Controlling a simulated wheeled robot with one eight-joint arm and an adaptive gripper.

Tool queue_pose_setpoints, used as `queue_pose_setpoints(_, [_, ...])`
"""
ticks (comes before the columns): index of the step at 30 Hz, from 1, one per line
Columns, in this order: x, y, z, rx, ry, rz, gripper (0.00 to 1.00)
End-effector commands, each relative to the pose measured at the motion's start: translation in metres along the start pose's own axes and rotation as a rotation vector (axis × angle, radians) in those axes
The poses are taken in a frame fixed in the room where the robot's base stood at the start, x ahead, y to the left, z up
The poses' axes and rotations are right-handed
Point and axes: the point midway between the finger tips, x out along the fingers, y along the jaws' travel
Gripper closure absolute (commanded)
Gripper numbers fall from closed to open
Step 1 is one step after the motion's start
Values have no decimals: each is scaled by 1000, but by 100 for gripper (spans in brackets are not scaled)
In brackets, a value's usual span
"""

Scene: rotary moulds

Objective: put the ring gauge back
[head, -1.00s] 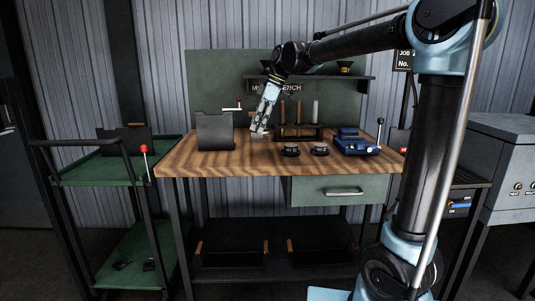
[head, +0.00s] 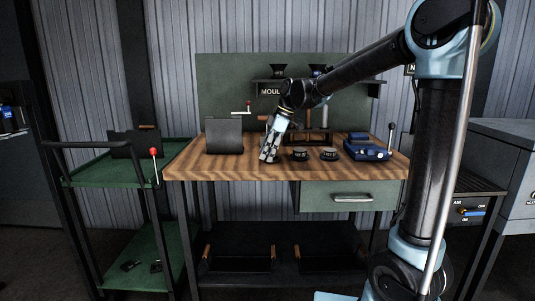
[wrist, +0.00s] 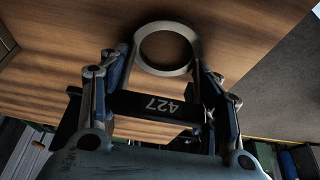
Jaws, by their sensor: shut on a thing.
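The ring gauge (wrist: 167,73) is a pale metal ring at the top middle of the wrist view. My gripper (wrist: 165,60) is shut on it, with a finger on each side of the ring. A dark bar marked 427 lies across between the fingers below the ring; I cannot tell if it is part of the gauge. In the head view my gripper (head: 267,158) points down over the front left-middle of the wooden bench (head: 225,168). The gauge is too small to make out there. I cannot tell whether it touches the wood.
A dark upright plate (head: 224,135) stands left of my gripper. Two small dark round pieces (head: 300,155) (head: 329,155) and a blue device (head: 366,150) lie to the right. Wooden-handled tools stand behind. A shelf (head: 345,86) overhangs the back. A green cart (head: 100,176) is left.

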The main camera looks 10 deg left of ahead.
Motion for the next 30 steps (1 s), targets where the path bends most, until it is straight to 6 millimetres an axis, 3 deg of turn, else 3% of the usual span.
queue_pose_setpoints(10, [3, 0, 1, 0, 0, 0, 66])
queue_pose_setpoints(11, [2, 0, 1, 0, 0, 0, 36])
queue_pose_setpoints(13, [2, 0, 1, 0, 0, 0, 23])
queue_pose_setpoints(25, [1, 0, 0, -1, 0, 0, 23])
queue_pose_setpoints(30, [-16, 0, 0, 0, 0, 0, 23])
